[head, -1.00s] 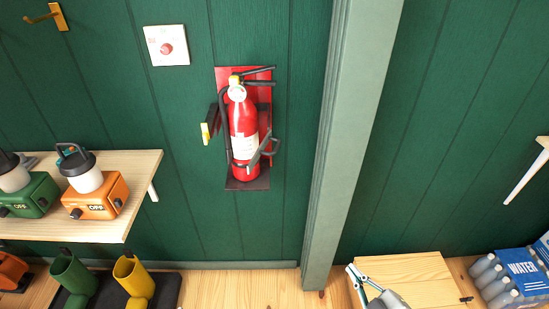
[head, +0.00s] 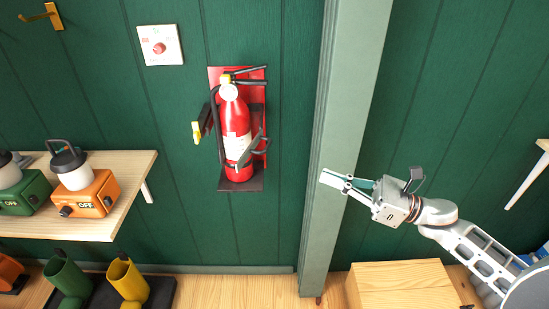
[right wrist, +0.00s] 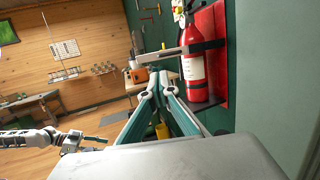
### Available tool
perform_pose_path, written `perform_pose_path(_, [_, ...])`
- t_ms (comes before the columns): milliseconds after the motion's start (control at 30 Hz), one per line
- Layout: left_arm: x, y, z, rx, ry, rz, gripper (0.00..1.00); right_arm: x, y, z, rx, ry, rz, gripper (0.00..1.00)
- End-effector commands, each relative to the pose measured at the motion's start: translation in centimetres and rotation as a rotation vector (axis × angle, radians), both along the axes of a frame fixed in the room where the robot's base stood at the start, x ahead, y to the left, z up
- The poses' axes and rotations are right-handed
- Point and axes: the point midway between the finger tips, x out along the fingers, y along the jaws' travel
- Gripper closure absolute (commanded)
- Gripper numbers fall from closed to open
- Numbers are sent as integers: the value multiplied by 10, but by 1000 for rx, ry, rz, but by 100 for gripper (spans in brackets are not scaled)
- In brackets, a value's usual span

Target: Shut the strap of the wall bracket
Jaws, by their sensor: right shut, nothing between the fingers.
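The wall bracket has a red back plate (head: 258,74) and holds a red fire extinguisher (head: 236,118) upright. Its dark strap (head: 206,120) stands out from the wall on the left of the extinguisher, swung open, with a yellow end (head: 196,133). A dark latch piece (head: 250,151) juts out on the right. In the right wrist view the strap (right wrist: 178,51) reaches left from the extinguisher (right wrist: 192,70). My right gripper (head: 326,178) is shut and empty, to the right of the bracket and apart from it. My left gripper (right wrist: 72,143) shows only small in the right wrist view.
A grey-green post (head: 340,110) stands between the bracket and my right arm, behind the fingers. A shelf (head: 125,190) with lanterns is at the left, boots (head: 125,280) below it. A wooden box (head: 400,285) stands below my right gripper. The wall below the bracket is clear.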

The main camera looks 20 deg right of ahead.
Motion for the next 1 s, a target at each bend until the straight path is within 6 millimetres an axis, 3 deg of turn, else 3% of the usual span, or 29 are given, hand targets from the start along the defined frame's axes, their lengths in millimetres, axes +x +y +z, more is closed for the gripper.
perform_pose_path(600, [10, 1, 46, 1, -28, 0, 60, 64, 87, 26, 6, 1, -1, 100])
perform_pose_path(1000, [10, 1, 52, 1, -28, 0, 60, 76, 105, 26, 5, 5, -2, 100])
